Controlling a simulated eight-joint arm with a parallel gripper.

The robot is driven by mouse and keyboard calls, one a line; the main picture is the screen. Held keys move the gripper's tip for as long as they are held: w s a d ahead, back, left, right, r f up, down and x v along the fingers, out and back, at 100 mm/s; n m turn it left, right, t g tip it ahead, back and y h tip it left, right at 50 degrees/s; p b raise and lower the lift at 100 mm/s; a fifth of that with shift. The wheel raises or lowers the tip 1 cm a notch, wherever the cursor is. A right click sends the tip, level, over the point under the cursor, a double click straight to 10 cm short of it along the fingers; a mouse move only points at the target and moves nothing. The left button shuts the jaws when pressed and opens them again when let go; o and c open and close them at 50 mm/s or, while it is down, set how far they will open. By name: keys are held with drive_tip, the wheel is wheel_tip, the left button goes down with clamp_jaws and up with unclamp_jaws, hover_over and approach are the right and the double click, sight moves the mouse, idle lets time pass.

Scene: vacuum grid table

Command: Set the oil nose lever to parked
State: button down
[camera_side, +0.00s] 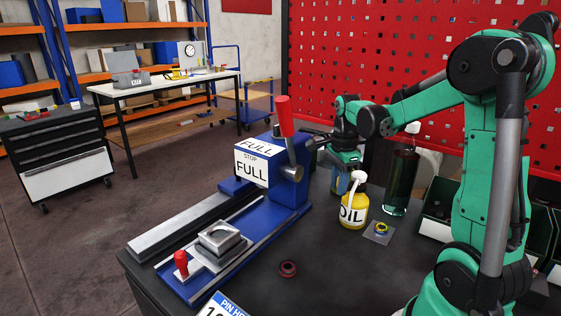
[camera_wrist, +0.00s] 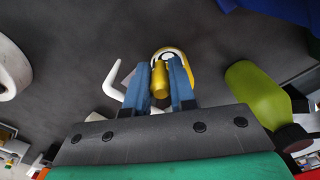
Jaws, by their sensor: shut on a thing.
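The yellow oil bottle (camera_side: 353,212) stands upright on the dark table in the side view, with an OIL label and a white spout head (camera_side: 358,178). My gripper (camera_side: 343,182) is just behind the bottle's top, pointing down and partly hidden. In the wrist view, the blue fingers of my gripper (camera_wrist: 160,88) close around a small yellow cylinder (camera_wrist: 160,76). Yellow and white bottle parts (camera_wrist: 174,53) show behind it, and a white hooked piece (camera_wrist: 113,88) shows left of the fingers. I cannot tell whether the yellow cylinder is the nose lever or the bottle's neck.
A small mat (camera_side: 379,236) and dark red ring (camera_side: 288,269) lie in front. Table is clear around the ring.

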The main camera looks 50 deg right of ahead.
drive_tip(key=shift+w+d+m, duration=0.3)
drive_tip(key=shift+w+m, duration=0.15)
drive_tip(key=shift+m, duration=0.65)
drive_tip(key=c, duration=1)
unclamp_jaws()
drive_tip(key=shift+r, duration=2.85)
drive_tip(key=a+f+n+t, duration=0.2)
drive_tip(key=a+n+t, duration=0.5)
drive_tip(key=a+n, duration=1.3)
drive_tip(key=n, duration=0.6)
drive_tip(key=shift+s+a+n, duration=0.15)
drive_tip(key=shift+s+n, duration=0.15)
drive_tip(key=shift+n, duration=0.1)
